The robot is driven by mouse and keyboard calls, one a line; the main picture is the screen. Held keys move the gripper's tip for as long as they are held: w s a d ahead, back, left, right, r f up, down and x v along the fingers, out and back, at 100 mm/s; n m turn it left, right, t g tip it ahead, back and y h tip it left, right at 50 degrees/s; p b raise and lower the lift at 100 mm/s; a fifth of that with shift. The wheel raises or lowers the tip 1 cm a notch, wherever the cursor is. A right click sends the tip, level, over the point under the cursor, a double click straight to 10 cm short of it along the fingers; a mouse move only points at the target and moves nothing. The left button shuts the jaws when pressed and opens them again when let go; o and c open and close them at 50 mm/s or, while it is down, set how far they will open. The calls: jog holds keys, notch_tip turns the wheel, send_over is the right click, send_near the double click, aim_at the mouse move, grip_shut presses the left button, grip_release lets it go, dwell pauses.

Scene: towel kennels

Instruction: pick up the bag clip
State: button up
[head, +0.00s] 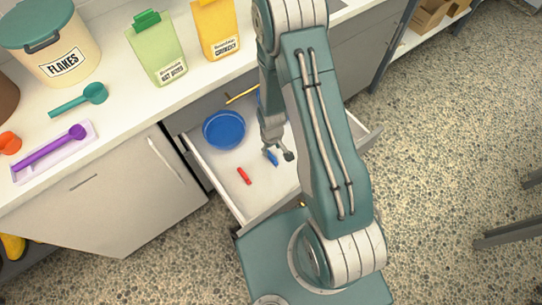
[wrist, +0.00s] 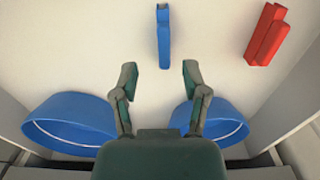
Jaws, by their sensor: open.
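A slim blue clip (head: 271,158) lies on the white floor of the open drawer (head: 222,180). In the wrist view the blue clip (wrist: 164,38) lies ahead of the fingertips, nearly in line with the gap between them. A red clip (head: 244,176) lies apart from it, to its left in the head view; in the wrist view the red clip (wrist: 266,35) is at the upper right. I cannot tell which one is the bag clip. My gripper (head: 277,152) is over the drawer, close to the blue clip. In the wrist view its fingers (wrist: 160,72) are open and empty.
A blue round dish (head: 224,130) sits at the drawer's back left. Another blue dish (wrist: 68,122) shows in the wrist view, mostly hidden by my arm in the head view. A yellow stick (head: 241,95) lies at the back. Drawer walls surround the gripper.

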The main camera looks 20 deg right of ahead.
aim_at(271, 155)
jog(key=f, duration=0.5)
jog(key=shift+s+a, duration=0.15)
jog(key=shift+s, duration=0.1)
jog(key=shift+c, duration=0.3)
grip_shut()
